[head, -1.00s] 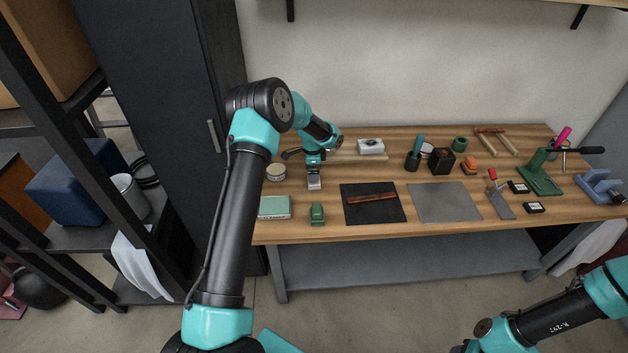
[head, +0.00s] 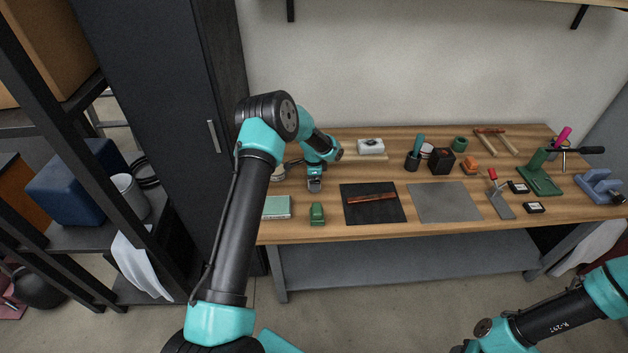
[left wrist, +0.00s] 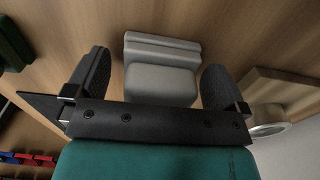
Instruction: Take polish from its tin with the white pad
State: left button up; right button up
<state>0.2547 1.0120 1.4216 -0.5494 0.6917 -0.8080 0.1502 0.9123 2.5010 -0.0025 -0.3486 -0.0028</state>
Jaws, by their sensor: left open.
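The white pad (left wrist: 162,80), a pale stepped block, lies on the bench between the fingers of my left gripper (left wrist: 158,88). The fingers are open, with a gap showing on either side of the pad. In the head view the pad (head: 314,187) is partly covered by my left gripper (head: 315,179), which points down over it. The round, pale polish tin (head: 279,174) stands left of the gripper, partly hidden behind my left arm. My right arm shows at the bottom right, but its gripper is not in view.
A green block (head: 317,213) and a pale green box (head: 276,207) lie in front of the pad. A dark mat (head: 386,213) with a brown strip is to the right. A grey mat (head: 445,203) lies farther right.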

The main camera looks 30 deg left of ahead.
pick_arm(q)
jog(key=c, duration=1)
jog(key=shift+r, duration=0.1)
notch_tip(320, 180, up, 10)
jog(key=shift+f, duration=0.1)
dwell(0.3)
jog(key=o, duration=0.5)
jog(key=c, duration=0.3)
jog(key=s+a+n, duration=0.1)
jog(key=a+n, duration=0.2)
jog(key=a, duration=0.2)
jog(key=s+a+n, duration=0.1)
jog(key=a+n, duration=0.2)
jog(key=a, duration=0.2)
jog(key=s+a+n, duration=0.1)
jog(key=a+n, duration=0.2)
jog(key=a, duration=0.2)
jog(key=shift+s+a+r, duration=0.2)
jog(key=shift+a+r, duration=0.1)
jog(key=shift+a, duration=0.1)
jog(key=shift+c, duration=0.2)
